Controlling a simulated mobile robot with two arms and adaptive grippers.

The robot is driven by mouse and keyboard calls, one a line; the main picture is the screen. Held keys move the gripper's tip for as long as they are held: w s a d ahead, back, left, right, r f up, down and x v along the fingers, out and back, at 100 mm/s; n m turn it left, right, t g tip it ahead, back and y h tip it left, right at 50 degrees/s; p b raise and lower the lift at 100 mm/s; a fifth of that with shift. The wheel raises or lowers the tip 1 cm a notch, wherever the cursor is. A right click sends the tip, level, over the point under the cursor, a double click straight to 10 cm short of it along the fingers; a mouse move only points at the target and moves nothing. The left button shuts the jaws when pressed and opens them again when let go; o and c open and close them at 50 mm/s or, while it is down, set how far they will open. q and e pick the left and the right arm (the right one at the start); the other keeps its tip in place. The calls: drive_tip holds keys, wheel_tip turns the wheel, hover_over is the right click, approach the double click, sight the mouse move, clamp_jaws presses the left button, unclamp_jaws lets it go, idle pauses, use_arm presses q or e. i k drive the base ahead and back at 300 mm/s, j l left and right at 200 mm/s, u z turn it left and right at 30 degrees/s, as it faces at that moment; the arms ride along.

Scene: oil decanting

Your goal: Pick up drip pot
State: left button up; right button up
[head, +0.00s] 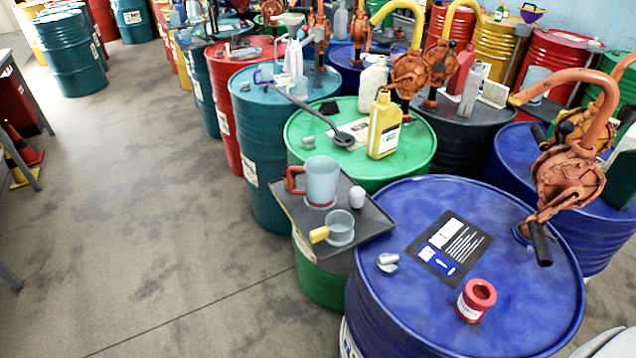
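No thing here is clearly labelled as the drip pot. A small red pot (477,299) with a white label and a round dark opening stands upright on the near blue drum (400,290). A small grey translucent cup (340,226) with a yellow handle pointing left stands on a dark tray (372,222) beside that drum. A larger translucent jug (322,182) with a red handle and red base stands behind the cup on the tray. Neither gripper is in view, so nothing is seen held.
A silver cap (387,263) and a dark label sheet (449,248) lie on the near blue drum. An orange hand pump (567,180) rises at its right rear. A yellow oil can (384,126) stands on the green drum (410,160). Floor at left is open.

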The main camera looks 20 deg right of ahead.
sight(478, 295)
drive_tip(key=l+z, duration=0.1)
drive_tip(key=z, duration=0.75)
drive_tip(key=l+z, duration=0.1)
drive_tip(key=z, duration=0.8)
drive_tip(key=i+l, duration=0.05)
